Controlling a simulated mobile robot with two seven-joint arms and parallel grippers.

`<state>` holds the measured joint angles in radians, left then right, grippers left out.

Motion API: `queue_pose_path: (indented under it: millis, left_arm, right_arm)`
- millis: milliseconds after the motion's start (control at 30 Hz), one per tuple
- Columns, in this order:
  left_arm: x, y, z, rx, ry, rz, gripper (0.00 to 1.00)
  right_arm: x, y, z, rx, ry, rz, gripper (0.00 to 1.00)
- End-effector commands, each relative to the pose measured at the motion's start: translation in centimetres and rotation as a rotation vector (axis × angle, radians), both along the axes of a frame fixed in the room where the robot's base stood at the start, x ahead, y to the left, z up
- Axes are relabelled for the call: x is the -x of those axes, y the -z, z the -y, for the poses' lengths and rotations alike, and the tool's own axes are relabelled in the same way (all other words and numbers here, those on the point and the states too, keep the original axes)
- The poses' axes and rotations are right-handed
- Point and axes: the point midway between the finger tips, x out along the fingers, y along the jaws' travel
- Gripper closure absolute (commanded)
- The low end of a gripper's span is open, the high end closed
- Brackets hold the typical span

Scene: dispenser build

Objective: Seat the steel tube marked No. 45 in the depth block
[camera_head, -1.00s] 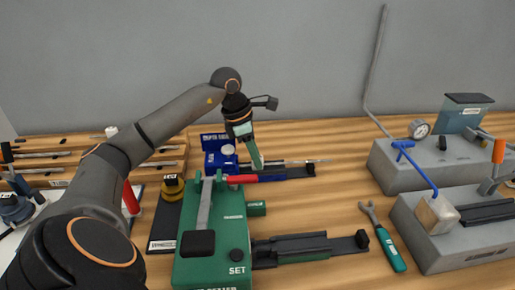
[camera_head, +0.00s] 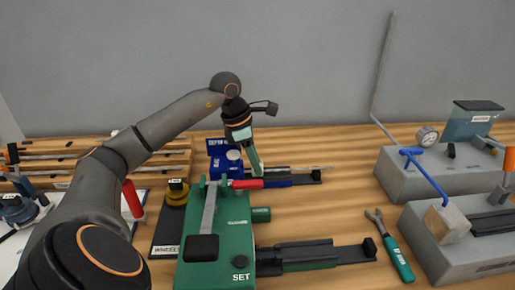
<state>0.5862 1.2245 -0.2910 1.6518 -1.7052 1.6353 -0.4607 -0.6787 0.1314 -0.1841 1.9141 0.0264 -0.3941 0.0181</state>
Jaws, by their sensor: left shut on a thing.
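The depth block (camera_head: 221,145) is blue with a white label and stands at the back, left of the picture's middle. A dark blue rail runs right from it to a black end piece (camera_head: 316,175). My left gripper (camera_head: 258,170) points down over the rail, just right of the block, shut on the tube. The tube's left end is hidden, so I cannot tell whether it is inside the block. The No. 45 mark is not readable. My right gripper is out of view.
A green-handled wrench (camera_head: 399,258) lies to the right, before grey machines (camera_head: 415,175). Wooden racks (camera_head: 100,150) stand back left.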

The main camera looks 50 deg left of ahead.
Motion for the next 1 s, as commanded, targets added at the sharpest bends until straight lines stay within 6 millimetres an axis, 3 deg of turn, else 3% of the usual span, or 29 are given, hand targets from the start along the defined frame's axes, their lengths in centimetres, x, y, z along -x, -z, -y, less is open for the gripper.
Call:
queue_pose_path:
  millis: [167,200,500,667,867,1000]
  left_arm:
    - [0.28,0.13,-0.25,-0.004,-0.001,-0.003,1.00]
    - [0.32,0.10,-0.28,-0.004,-0.001,-0.003,0.73]
    - [0.26,0.02,-0.22,-0.001,0.000,-0.002,0.39]
    - [0.24,0.01,-0.20,-0.001,0.000,-0.001,0.39]
    - [0.23,0.02,-0.19,-0.001,0.000,-0.001,0.19]
    - [0.23,0.01,-0.18,-0.001,0.000,-0.001,0.19]
  right_arm:
    - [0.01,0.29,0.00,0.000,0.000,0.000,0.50]
    - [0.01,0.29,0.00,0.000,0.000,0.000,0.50]
    - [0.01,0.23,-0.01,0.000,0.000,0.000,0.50]
    - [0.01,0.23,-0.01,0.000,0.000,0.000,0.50]
    - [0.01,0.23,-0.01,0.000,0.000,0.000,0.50]
    - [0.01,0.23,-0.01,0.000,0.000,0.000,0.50]
